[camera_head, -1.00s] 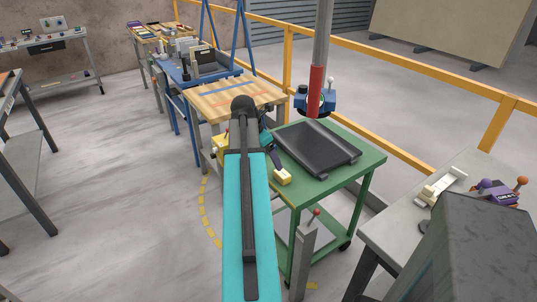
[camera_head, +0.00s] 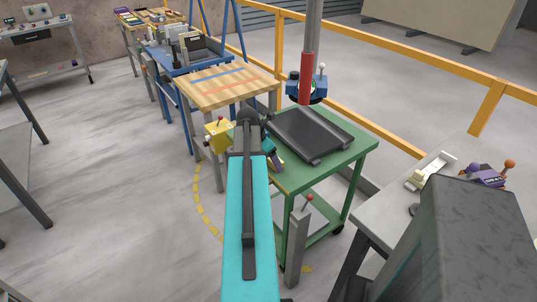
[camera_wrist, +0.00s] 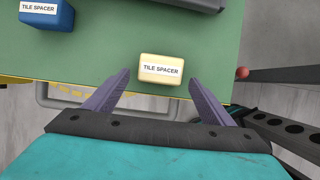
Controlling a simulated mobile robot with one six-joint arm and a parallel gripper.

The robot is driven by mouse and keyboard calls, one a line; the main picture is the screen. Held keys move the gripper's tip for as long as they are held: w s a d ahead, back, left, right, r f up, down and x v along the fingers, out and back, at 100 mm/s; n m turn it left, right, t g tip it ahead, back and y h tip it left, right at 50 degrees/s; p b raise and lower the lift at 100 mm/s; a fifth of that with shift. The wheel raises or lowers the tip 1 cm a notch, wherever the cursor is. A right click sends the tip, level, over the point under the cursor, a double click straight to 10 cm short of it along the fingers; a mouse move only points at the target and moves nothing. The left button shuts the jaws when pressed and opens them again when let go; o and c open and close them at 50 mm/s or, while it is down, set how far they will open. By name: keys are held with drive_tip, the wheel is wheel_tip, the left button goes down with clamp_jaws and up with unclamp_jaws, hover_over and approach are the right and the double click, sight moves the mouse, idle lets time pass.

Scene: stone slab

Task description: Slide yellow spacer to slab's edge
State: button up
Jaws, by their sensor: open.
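The yellow spacer (camera_wrist: 161,69) is a small rounded block labelled TILE SPACER. In the wrist view it lies on a green tabletop (camera_wrist: 100,50), close to its near edge. My gripper (camera_wrist: 159,76) is open, its two purple-grey fingertips on either side of the spacer with a gap at each side. I cannot tell how high the fingertips are above the surface. In the head view my arm and gripper hide most of the spacer, with only a yellow sliver showing beside the gripper on the green cart (camera_head: 330,165). No stone slab can be clearly told apart.
A blue spacer (camera_wrist: 46,13) lies at the upper left in the wrist view. A dark tray-like plate (camera_head: 312,135) covers much of the cart top. A red-knobbed lever post (camera_head: 297,240) stands in front of the cart. Yellow railing (camera_head: 400,145) runs behind it.

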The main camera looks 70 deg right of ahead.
drive_tip(key=shift+x, duration=0.9)
drive_tip(key=c, duration=1.2)
drive_tip(key=shift+s+d, duration=0.1)
drive_tip(key=shift+d, duration=0.05)
drive_tip(key=shift+s+d+p, duration=0.35)
drive_tip(key=shift+s+d, duration=0.25)
drive_tip(key=shift+d, duration=0.35)
drive_tip(key=shift+s+d+p, duration=0.35)
drive_tip(key=shift+s+d, duration=0.25)
drive_tip(key=shift+d, duration=0.35)
drive_tip(key=shift+s+d+p, duration=0.35)
drive_tip(key=shift+s+d, duration=0.25)
drive_tip(key=shift+d, duration=0.3)
drive_tip(key=o, duration=1.2)
drive_tip(key=shift+c, duration=0.2)
